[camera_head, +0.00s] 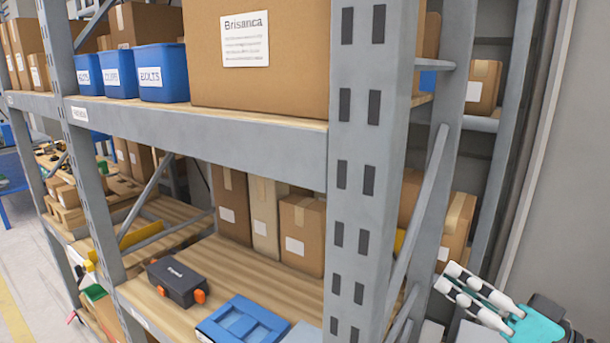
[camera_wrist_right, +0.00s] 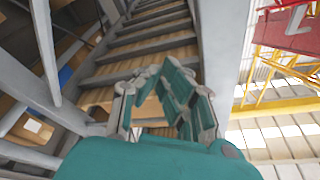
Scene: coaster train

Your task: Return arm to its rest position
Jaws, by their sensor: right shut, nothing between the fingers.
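My right gripper (camera_head: 452,279) is at the lower right of the head view, beside the end post (camera_head: 362,130) of a grey metal shelf rack. It is shut and empty, with its white-and-grey fingers pointing left. In the right wrist view its teal fingers (camera_wrist_right: 165,95) show in the middle, with rack shelves and beams beyond them. My left gripper is not in view.
The rack holds a large labelled carton (camera_head: 255,75), blue bins (camera_head: 163,80), brown boxes (camera_head: 302,235), a black toolbox (camera_head: 177,283) and a blue tray (camera_head: 243,322). A grey wall (camera_head: 565,190) stands at the right. Open floor (camera_head: 25,255) shows at far left.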

